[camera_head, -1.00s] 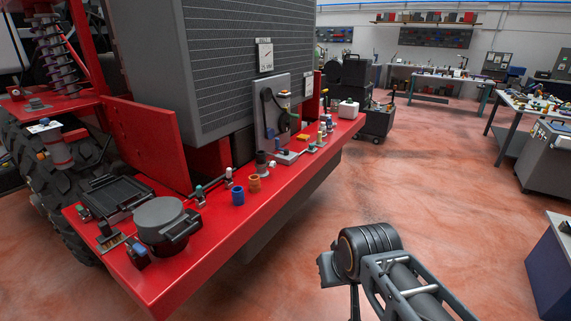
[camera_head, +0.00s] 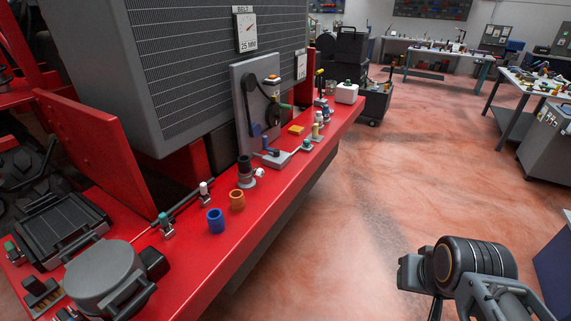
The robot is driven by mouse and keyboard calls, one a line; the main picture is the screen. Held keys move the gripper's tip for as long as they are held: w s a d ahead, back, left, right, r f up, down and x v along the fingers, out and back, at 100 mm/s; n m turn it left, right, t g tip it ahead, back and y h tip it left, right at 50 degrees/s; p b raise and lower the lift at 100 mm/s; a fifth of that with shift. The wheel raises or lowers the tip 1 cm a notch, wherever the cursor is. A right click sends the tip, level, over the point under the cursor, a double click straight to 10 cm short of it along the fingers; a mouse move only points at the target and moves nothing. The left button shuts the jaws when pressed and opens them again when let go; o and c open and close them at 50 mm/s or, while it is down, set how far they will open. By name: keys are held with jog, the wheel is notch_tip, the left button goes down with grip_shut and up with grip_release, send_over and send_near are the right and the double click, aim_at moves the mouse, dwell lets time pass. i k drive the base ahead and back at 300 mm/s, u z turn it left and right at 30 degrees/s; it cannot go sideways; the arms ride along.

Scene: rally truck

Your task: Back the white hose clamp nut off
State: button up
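A small white nut-like cap (camera_head: 204,187) stands upright on a clamp around a thin dark hose (camera_head: 184,205) on the red bumper shelf (camera_head: 283,185). A similar green cap (camera_head: 164,219) stands on a second clamp at the hose's nearer end. I take the white cap to be the hose clamp nut; its thread is too small to make out. Part of my arm shows at the lower right, over the floor and well apart from the shelf.
A blue cup (camera_head: 216,221) and an orange cup (camera_head: 237,200) stand right of the hose. A round grey canister (camera_head: 104,272) stands nearer. A grey upright panel (camera_head: 243,95) carries a belt. Open floor (camera_head: 360,215) lies right of the shelf.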

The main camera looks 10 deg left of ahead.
aim_at(259, 172)
jog(key=u, duration=0.45)
jog(key=i, duration=0.95)
jog(key=u, duration=0.8)
